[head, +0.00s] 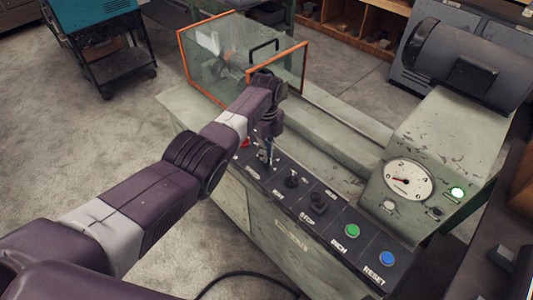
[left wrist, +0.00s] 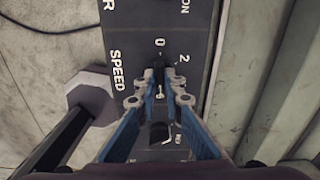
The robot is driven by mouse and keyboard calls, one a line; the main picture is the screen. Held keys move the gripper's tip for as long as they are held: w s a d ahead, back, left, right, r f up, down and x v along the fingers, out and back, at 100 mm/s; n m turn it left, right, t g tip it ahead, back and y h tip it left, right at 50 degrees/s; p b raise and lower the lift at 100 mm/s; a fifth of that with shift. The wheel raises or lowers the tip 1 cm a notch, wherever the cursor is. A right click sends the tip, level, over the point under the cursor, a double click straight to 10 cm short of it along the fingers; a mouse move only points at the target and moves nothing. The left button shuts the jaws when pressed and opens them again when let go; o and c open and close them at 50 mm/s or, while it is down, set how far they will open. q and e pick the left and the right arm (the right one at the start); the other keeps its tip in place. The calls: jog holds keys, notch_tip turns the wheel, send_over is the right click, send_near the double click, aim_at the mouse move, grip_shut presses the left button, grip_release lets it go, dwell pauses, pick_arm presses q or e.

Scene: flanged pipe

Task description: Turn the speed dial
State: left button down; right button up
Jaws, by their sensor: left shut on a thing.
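The speed dial (left wrist: 159,72) is a small dark knob on the black control panel, beside the printed word SPEED and the marks 0 and 2. In the left wrist view my left gripper (left wrist: 160,88) has its blue-and-grey fingers on both sides of the dial, closed on it. In the head view my left gripper (head: 267,154) points down at the left part of the panel, and the dial is hidden under it. Which mark the dial points to is hard to tell. My right gripper does not show.
The panel also carries black knobs (head: 292,180), a green button (head: 352,231) and a blue RESET button (head: 387,258) to the right. A clear guard with orange edges (head: 212,52) stands behind my arm.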

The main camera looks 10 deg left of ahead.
pick_arm(q)
jog(key=shift+w+r+m, duration=0.1)
jog(key=shift+m, duration=0.3)
jog(key=c, duration=2)
grip_release()
jog(key=shift+c, duration=0.2)
notch_tip(320, 180, up, 12)
